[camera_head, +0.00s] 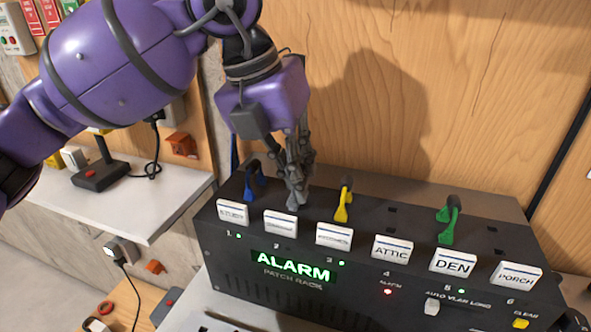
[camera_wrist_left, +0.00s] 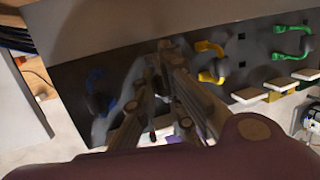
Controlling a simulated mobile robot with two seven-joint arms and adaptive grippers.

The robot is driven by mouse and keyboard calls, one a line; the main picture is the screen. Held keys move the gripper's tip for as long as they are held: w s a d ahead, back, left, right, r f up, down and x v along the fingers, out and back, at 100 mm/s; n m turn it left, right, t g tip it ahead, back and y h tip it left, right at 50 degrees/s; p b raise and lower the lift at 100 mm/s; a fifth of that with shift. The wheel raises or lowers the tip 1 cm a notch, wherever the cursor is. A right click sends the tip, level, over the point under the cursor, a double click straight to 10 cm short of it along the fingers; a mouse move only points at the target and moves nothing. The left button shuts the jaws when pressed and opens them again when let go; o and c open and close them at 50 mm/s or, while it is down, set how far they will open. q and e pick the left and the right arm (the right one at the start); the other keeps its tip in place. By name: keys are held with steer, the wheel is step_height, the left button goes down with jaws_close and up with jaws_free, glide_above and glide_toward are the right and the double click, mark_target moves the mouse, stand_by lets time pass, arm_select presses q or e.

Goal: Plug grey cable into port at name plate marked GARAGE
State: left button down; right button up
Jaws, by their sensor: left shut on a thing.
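The black patch rack (camera_head: 350,270) has a row of white name plates along its front top edge. The second plate (camera_head: 280,224) from the left has small lettering that I cannot read for sure; ATTIC, DEN and PORCH read clearly. My left gripper (camera_head: 297,180) points down at the rack's top, behind the second and third plates. It is shut on the grey cable (camera_head: 296,197), whose plug end is mostly hidden by the fingers. A blurred grey loop (camera_wrist_left: 101,128) of it shows in the left wrist view. I cannot tell whether its plug sits in a port. My right gripper is out of view.
A blue cable (camera_head: 252,182) stands left of the gripper, a yellow one (camera_head: 343,200) close to its right, and a green one (camera_head: 449,220) farther right. The display (camera_head: 293,267) reads ALARM; light 4 is red. A wooden wall (camera_head: 400,90) rises behind.

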arm_select(q)
steer(key=shift+f, duration=0.2)
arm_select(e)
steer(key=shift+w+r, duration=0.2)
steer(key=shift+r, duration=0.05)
arm_select(q)
steer(key=c, duration=1.8)
jaws_free()
steer(key=shift+o, duration=0.4)
steer(key=o, duration=0.3)
steer(key=shift+o, duration=0.2)
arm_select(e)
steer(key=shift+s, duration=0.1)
